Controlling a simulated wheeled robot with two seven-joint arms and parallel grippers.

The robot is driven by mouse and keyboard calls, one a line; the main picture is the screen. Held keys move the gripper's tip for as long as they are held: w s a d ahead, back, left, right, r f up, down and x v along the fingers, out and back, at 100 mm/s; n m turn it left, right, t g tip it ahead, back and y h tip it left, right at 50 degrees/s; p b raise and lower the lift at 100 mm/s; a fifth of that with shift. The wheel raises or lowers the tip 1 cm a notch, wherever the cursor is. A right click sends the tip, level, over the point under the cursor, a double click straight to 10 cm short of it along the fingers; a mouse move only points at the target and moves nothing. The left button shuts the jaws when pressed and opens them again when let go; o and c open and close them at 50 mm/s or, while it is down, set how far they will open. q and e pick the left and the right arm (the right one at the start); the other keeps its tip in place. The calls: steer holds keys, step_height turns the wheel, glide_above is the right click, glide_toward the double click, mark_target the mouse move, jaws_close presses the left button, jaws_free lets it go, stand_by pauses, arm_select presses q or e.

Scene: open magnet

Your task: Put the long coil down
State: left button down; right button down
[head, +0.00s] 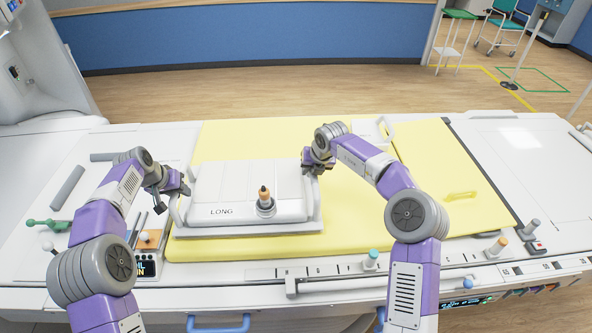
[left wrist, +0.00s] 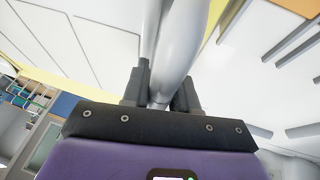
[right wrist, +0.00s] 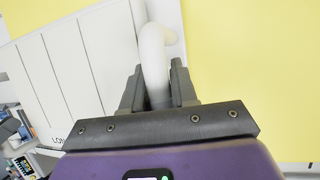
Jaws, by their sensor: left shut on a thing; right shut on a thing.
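The long coil (head: 233,184) is a white panelled block marked LONG, with an orange-tipped plug standing on its front part. It is over the yellow mat (head: 375,229), on or just above a pale flat plate (head: 247,230); I cannot tell if it touches. My left gripper (head: 182,190) is shut on the coil's left handle, a white bar that shows in the left wrist view (left wrist: 178,45). My right gripper (head: 314,170) is shut on the right handle, a white loop in the right wrist view (right wrist: 155,65).
The yellow mat is bare to the right except for a small yellow handle (head: 460,195). A white handle (head: 386,130) stands behind my right gripper.

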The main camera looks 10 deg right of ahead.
arm_select(q)
steer(key=shift+w+d+f+b, duration=0.1)
steer(key=shift+d+f+b, duration=0.05)
steer(key=shift+b, duration=0.15)
arm_select(e)
steer(key=shift+w+a+f, duration=0.1)
steer(key=shift+a+f, duration=0.05)
steer(key=shift+a, duration=0.05)
arm_select(q)
steer(key=c, duration=1.2)
jaws_free()
steer(key=shift+f, duration=0.15)
arm_select(e)
steer(key=c, duration=1.2)
jaws_free()
steer(key=shift+f, duration=0.2)
arm_select(q)
steer(key=o, duration=0.3)
steer(key=shift+s, duration=0.25)
arm_select(e)
steer(key=o, duration=0.3)
steer(key=shift+s+d+r, duration=0.1)
steer(key=shift+s+r, duration=0.05)
steer(key=shift+s, duration=0.1)
steer(key=shift+w+d, duration=0.1)
